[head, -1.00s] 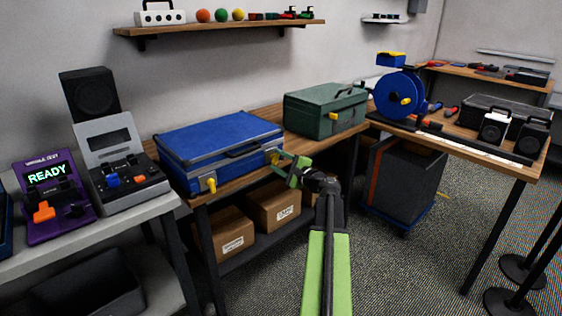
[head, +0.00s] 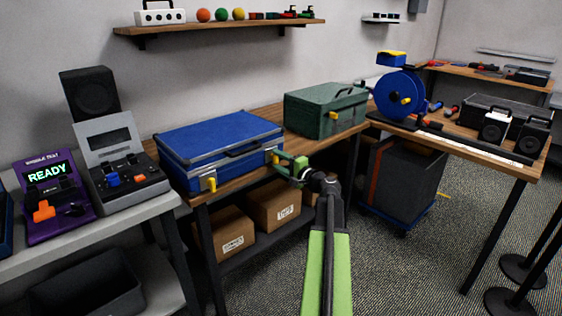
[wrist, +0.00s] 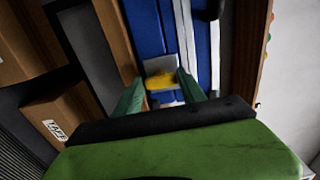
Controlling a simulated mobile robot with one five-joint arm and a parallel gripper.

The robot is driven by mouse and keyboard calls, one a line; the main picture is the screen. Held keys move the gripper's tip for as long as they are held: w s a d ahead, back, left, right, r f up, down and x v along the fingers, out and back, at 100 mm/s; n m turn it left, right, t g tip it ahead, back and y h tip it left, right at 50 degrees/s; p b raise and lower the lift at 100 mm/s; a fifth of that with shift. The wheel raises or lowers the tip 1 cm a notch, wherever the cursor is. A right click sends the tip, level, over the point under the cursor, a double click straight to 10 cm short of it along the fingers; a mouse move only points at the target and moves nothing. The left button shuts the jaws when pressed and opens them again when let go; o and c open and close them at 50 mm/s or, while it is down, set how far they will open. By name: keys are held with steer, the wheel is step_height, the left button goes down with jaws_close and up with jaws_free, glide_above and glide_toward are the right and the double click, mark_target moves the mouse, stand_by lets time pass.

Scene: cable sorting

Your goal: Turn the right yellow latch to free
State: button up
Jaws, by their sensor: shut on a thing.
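The closed blue case (head: 220,140) lies on the wooden bench. Its left yellow latch (head: 209,184) hangs down on the front face. The right yellow latch (head: 275,157) is at the front right end, partly hidden by my gripper (head: 281,161). In the wrist view, the right yellow latch (wrist: 160,79) sits on a grey plate between the two green fingers of my gripper (wrist: 160,84). My gripper is shut on this latch. The latch's exact angle is hard to tell, as its lower part is partly hidden.
A green case (head: 325,110) stands right of the blue case. A blue reel (head: 398,97) stands farther right. Cardboard boxes (head: 274,205) sit on the shelf under the bench. A grey console (head: 125,180) is to the left.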

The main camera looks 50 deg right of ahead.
steer(key=shift+s+f, duration=0.1)
steer(key=o, duration=1.4)
steer(key=shift+c, duration=0.2)
steer(key=s+a, duration=0.1)
steer(key=s, duration=1.6)
steer(key=shift+s, duration=0.2)
